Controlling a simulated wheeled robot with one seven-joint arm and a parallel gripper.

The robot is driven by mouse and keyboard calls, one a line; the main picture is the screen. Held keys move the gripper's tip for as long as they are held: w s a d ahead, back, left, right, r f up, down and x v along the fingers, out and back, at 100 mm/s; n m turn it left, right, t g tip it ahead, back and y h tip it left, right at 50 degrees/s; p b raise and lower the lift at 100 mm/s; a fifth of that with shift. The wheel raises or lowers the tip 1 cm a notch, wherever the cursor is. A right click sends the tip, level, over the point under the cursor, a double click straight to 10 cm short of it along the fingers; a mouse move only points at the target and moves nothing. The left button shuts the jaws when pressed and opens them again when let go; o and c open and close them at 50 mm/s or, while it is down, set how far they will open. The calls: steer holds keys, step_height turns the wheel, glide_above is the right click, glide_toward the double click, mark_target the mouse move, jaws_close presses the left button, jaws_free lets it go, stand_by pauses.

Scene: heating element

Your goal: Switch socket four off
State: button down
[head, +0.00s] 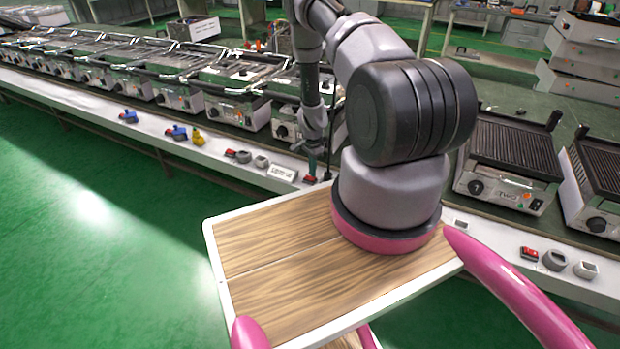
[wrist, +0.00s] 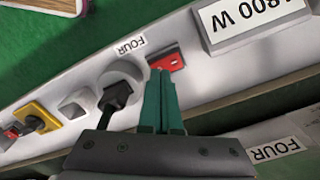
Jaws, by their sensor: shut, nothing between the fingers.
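The red switch (wrist: 166,60) lies beside the "FOUR" label (wrist: 130,45) on the white strip in the wrist view. Whether it is on or off I cannot tell. A round grey socket (wrist: 121,73) sits just left of it, with a black plug (wrist: 116,96) in it. My gripper (wrist: 160,80) is shut and empty, its green fingertips right at the near edge of the red switch; touching or just apart I cannot tell. In the head view my gripper (head: 312,165) points down at the strip, and a bit of the red switch (head: 309,180) shows below it.
A "1800 W" display block (wrist: 252,22) stands right of the switch; it also shows in the head view (head: 283,173). A grey block (wrist: 76,102) and a yellow socket (wrist: 40,115) lie to the left. Grills (head: 512,150) line the bench behind. Green floor is clear in front.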

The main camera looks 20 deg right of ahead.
steer(key=shift+f, duration=0.7)
steer(key=shift+r, duration=3.55)
